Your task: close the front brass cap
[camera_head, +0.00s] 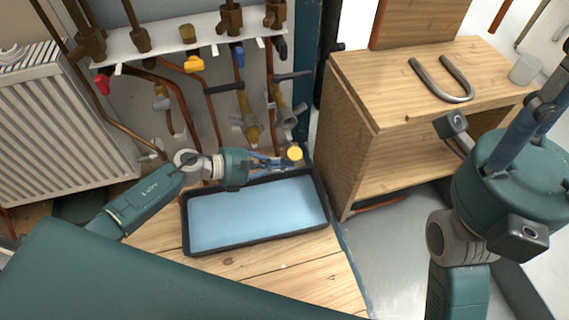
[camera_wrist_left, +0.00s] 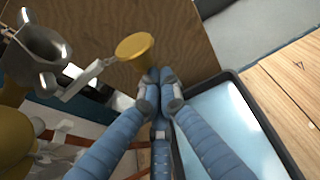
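The brass cap (camera_head: 295,153) shows as a small yellow disc near the far right corner of the blue tray. In the left wrist view the brass cap (camera_wrist_left: 134,46) is a flared yellow piece on a pale metal arm, which runs left to a grey metal fitting (camera_wrist_left: 42,42). My left gripper (camera_head: 284,164) is at the cap. Its blue fingertips (camera_wrist_left: 159,75) are drawn together just beside the cap's narrow end; whether they touch it is unclear. My right gripper (camera_head: 535,115) is at the right, partly cut off, away from the cap.
A blue tray with a dark rim (camera_head: 257,244) lies below my left gripper. Pipes and valves (camera_head: 240,100) stand behind. A wooden cabinet (camera_head: 375,140) with a U-shaped pipe (camera_head: 450,95) and a glass (camera_head: 525,68) is to the right. A radiator (camera_head: 50,130) stands left.

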